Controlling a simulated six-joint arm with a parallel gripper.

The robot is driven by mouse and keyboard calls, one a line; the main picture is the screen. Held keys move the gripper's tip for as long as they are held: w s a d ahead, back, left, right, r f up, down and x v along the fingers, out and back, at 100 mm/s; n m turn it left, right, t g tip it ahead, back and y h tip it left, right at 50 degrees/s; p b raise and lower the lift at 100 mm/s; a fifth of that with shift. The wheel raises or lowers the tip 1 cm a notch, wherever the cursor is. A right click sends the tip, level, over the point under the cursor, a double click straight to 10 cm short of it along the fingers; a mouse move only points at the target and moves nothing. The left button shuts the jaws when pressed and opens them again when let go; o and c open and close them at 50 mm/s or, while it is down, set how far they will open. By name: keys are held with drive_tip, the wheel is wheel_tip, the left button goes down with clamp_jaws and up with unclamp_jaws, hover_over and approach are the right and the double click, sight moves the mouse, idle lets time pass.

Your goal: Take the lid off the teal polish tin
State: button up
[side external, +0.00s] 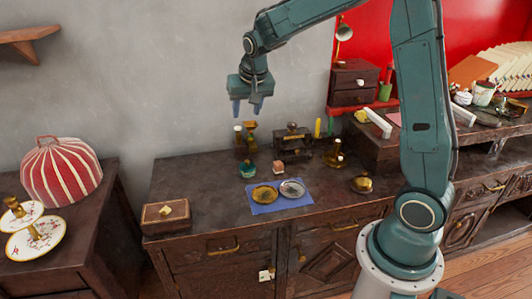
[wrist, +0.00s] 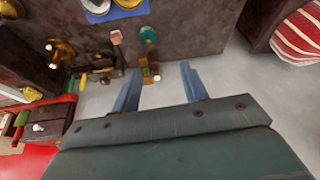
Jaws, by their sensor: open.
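The teal polish tin (side external: 248,169) stands on the dark cabinet top, just behind the blue cloth, in the side view. It also shows in the wrist view (wrist: 148,34), small, with a brassy knob-like part on it; I cannot make out its lid clearly. My gripper (side external: 247,110) is open and empty, high above the back of the cabinet, well clear of the tin. In the wrist view my gripper's two blue fingers (wrist: 160,82) are spread apart with nothing held, and the tin lies beyond their tips.
A blue cloth (side external: 283,205) bears a gold dish (side external: 264,194) and a silver dish (side external: 292,188). Behind the tin stand a brass piece (side external: 250,134) and a dark box-like object (side external: 292,142). A small pinkish block (side external: 278,168) is right of the tin.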

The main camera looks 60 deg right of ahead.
drive_tip(key=w+d+f+m, duration=0.1)
drive_tip(key=w+d+f, duration=0.2)
drive_tip(key=f, duration=0.3)
drive_tip(key=w+d+f+m+g+h, duration=0.1)
drive_tip(key=w+d+f, duration=0.1)
drive_tip(key=f, duration=0.3)
drive_tip(key=w+d+f+m, duration=0.1)
drive_tip(key=w+d+f, duration=0.2)
drive_tip(key=d+f, duration=0.2)
drive_tip(key=shift+w+f+m, duration=0.3)
drive_tip(key=shift+f, duration=0.5)
drive_tip(key=shift+f, duration=0.1)
hover_over(247, 161)
drive_tip(key=s+a, duration=0.1)
drive_tip(key=a, duration=0.1)
drive_tip(key=shift+s+a+f, duration=0.1)
drive_tip(key=shift+f, duration=1.85)
drive_tip(key=shift+s+a+f, duration=0.1)
drive_tip(key=shift+f, duration=1.8)
drive_tip(key=shift+x, duration=2.65)
drive_tip(key=shift+s+d, duration=0.1)
drive_tip(key=shift+d, duration=0.05)
drive_tip(key=shift+r, duration=0.1)
